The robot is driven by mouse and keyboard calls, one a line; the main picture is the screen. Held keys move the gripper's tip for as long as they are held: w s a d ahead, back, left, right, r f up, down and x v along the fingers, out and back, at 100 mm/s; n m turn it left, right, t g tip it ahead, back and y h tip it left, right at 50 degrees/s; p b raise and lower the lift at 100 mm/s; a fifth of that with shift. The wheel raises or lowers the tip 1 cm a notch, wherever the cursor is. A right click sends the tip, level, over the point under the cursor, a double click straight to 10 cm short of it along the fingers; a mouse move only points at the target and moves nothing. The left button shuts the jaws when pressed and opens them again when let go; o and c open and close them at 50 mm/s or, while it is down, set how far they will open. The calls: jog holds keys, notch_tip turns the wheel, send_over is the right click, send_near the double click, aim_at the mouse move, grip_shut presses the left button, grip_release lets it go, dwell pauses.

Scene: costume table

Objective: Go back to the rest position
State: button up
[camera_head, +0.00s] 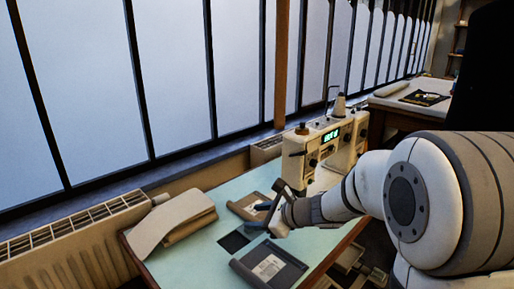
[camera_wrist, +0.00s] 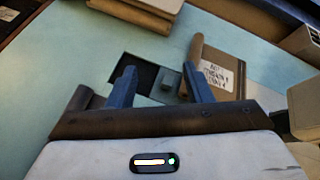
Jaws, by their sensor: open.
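My gripper (camera_head: 268,202) is over the teal work table (camera_head: 200,258), near a brown packet with a white label. In the wrist view my gripper (camera_wrist: 160,74) has its two blue fingers wide apart, with nothing held between them. A dark square (camera_wrist: 138,68) and a small grey block (camera_wrist: 168,80) lie on the table beyond the fingertips. The brown packet (camera_wrist: 222,58) with printed label lies right of them, partly behind the right finger. My arm reaches in from the right in the head view.
A cream sewing machine (camera_head: 312,155) stands behind my gripper. A dark folder with a label (camera_head: 268,268) lies at the front. Folded cloth (camera_head: 175,220) lies at the left, near a radiator (camera_head: 80,240). Another table (camera_head: 405,105) stands at the back right. Windows line the wall.

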jog(key=s+d+r+n+g+h+p, duration=0.2)
jog(key=s+d+r+n+h+p, duration=0.3)
jog(key=s+n, duration=0.5)
jog(key=s+d+r+n+g+h+p, duration=0.2)
jog(key=s+d+r+n+h+p, duration=0.2)
jog(key=s+d+r+n+p, duration=0.5)
jog(key=s+r+n+p, duration=0.1)
jog(key=s+n, duration=0.1)
jog(key=s, duration=0.3)
jog(key=shift+r+g+h, duration=0.3)
jog(key=shift+r+h, duration=0.1)
jog(key=shift+d, duration=0.1)
